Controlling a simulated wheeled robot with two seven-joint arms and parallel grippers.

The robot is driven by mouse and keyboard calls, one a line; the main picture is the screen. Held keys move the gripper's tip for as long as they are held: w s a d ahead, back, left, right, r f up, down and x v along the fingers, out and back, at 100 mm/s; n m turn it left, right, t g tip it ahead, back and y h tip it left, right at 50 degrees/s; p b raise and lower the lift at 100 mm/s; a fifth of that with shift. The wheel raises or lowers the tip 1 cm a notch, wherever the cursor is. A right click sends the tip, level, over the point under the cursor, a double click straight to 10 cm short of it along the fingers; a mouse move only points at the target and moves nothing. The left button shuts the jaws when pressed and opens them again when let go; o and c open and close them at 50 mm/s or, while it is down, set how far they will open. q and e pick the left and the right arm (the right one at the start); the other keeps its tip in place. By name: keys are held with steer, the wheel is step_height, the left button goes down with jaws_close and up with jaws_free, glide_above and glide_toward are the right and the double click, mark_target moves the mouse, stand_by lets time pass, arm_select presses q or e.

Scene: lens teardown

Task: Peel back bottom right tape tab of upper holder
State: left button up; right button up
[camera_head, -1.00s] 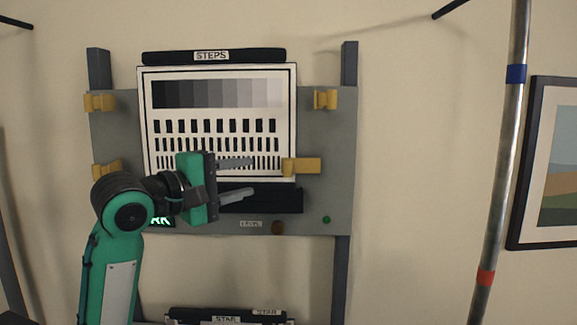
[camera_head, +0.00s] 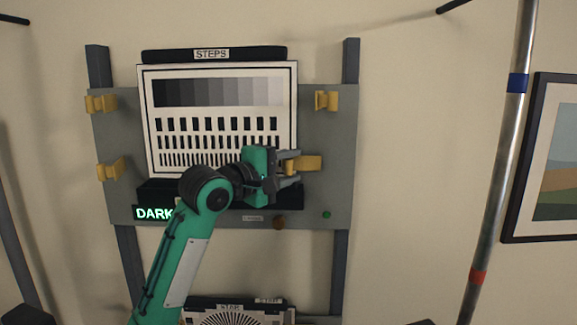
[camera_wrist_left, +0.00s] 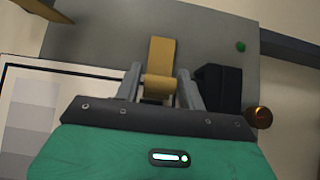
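The upper holder is a grey board (camera_head: 330,135) on posts, holding the STEPS test chart (camera_head: 205,98). Its bottom right tape tab (camera_head: 308,163) is yellow and sticks out beside the chart's lower right edge. My left gripper (camera_head: 297,169) is at this tab. In the left wrist view the tab (camera_wrist_left: 160,58) runs down between the two fingers of my left gripper (camera_wrist_left: 159,80), its curled end lying between them. The fingers are apart, with narrow gaps seeming to show on either side; contact is hard to tell. My right gripper is in neither view.
Other yellow tabs sit at the top right (camera_head: 326,100), top left (camera_head: 101,103) and bottom left (camera_head: 110,170). A dark ledge (camera_head: 290,197) runs below the chart. A lit DARK sign (camera_head: 153,213) and a second chart (camera_head: 230,316) are lower. A pole (camera_head: 497,160) stands right.

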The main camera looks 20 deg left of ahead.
arm_select(q)
jaws_close()
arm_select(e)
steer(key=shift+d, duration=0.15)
